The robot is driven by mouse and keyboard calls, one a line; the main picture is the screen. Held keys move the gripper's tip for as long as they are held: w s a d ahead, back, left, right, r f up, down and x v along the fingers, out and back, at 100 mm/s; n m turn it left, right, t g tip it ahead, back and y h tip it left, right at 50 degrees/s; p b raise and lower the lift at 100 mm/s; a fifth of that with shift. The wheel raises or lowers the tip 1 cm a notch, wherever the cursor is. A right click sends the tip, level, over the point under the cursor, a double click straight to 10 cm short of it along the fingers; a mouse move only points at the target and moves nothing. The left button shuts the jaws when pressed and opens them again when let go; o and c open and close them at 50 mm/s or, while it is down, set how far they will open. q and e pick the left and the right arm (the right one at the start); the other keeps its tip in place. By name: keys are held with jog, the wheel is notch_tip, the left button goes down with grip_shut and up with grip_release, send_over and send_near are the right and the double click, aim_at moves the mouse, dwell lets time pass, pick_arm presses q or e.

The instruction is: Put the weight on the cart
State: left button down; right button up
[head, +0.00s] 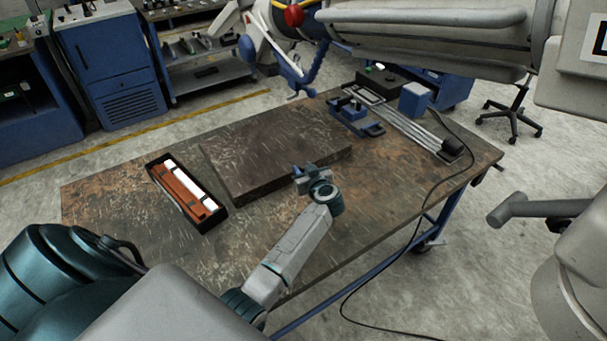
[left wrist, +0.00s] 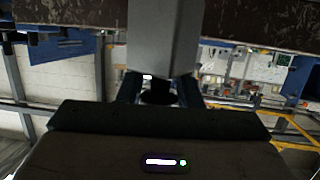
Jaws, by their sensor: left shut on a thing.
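My left gripper (head: 308,180) is over the front edge of the dark slab on the table. It is shut on a plain grey block (left wrist: 165,38), perhaps the weight, which stands out between the two fingers in the left wrist view. In the head view the held block is too small to make out clearly. I cannot tell for sure which part is the cart. My right gripper is not in view.
The dark slab (head: 250,150) covers the table's middle. A black box with white and orange pieces (head: 185,190) lies left of it. A blue tray (head: 355,118) stands at the slab's far right. A large white arm (head: 430,40) hangs above the far side.

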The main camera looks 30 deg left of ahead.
pick_arm(q)
jog(key=shift+f, duration=1.1)
jog(key=c, duration=1)
grip_release()
jog(key=shift+s+f, duration=0.1)
jog(key=shift+d, duration=0.1)
jog(key=shift+d, duration=0.1)
